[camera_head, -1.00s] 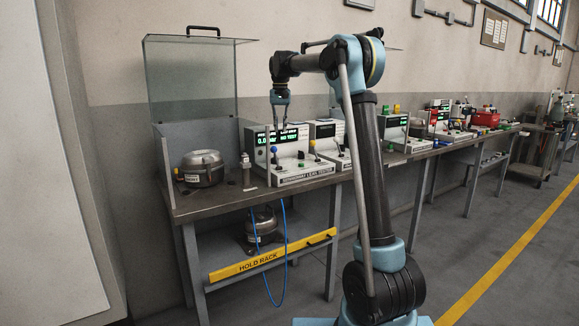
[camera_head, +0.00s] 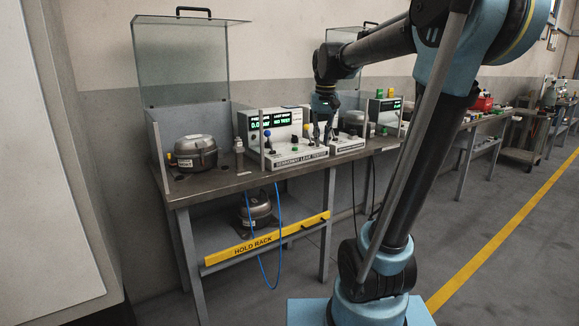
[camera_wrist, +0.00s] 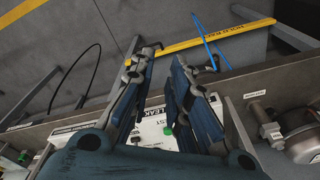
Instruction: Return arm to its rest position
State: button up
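My arm rises on the right of the head view, bent at a large elbow, with its forearm reaching left over the bench. My gripper (camera_head: 324,122) hangs above the bench, in front of the leak testers. In the wrist view my gripper (camera_wrist: 160,62) has its two blue fingers apart with nothing held between them. The leak tester (camera_head: 292,155) stands on the bench (camera_head: 225,186) and shows lit green displays. Its white front (camera_wrist: 160,130) shows partly between and behind the fingers in the wrist view.
A compressor (camera_head: 196,152) sits at the bench's left end by a clear guard (camera_head: 185,65). Another compressor (camera_head: 256,209) is on the shelf above the yellow hold rack bar (camera_head: 265,240). A blue hose (camera_head: 279,240) hangs in front. Floor is open beyond the yellow line (camera_head: 500,245).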

jog(key=s+d+f, duration=0.4)
jog(key=s+f, duration=0.7)
jog(key=s, duration=0.1)
jog(key=s+d+f+t, duration=0.1)
jog(key=s+d+f, duration=0.3)
jog(key=s+f, duration=0.8)
jog(key=shift+s+f, duration=0.3)
jog(key=shift+s, duration=0.1)
jog(key=shift+w+f, duration=0.2)
jog(key=shift+w, duration=0.2)
jog(key=shift+c, duration=0.3)
